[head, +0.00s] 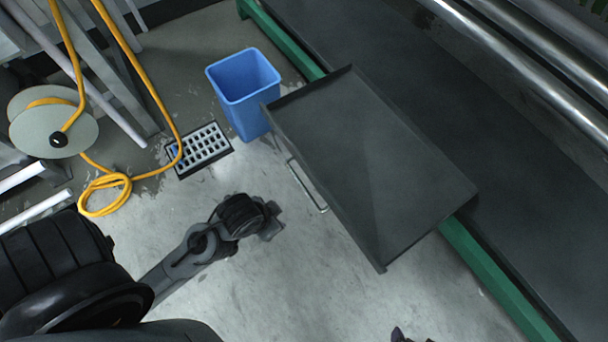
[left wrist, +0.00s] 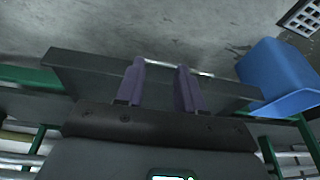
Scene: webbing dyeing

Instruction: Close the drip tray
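The drip tray (head: 375,160) is a wide, shallow dark grey tray, pulled out from the green-framed machine. A thin metal handle (head: 307,187) is on its front face. My left gripper (head: 274,222) is in front of the tray, left of and below the handle in the head view, apart from it. In the left wrist view, its two purple fingers (left wrist: 160,88) are spread with nothing held between them. The tray front (left wrist: 85,72) and part of the handle (left wrist: 204,73) show beyond the fingers. Only a dark purple tip of my right gripper (head: 399,335) shows at the bottom edge.
A blue bin (head: 243,85) stands close to the tray's far left corner. A floor drain grate (head: 203,150), a yellow hose (head: 105,195) and a hose reel (head: 52,122) are to the left. The green frame rail (head: 490,275) runs beside the tray. Concrete floor in front is clear.

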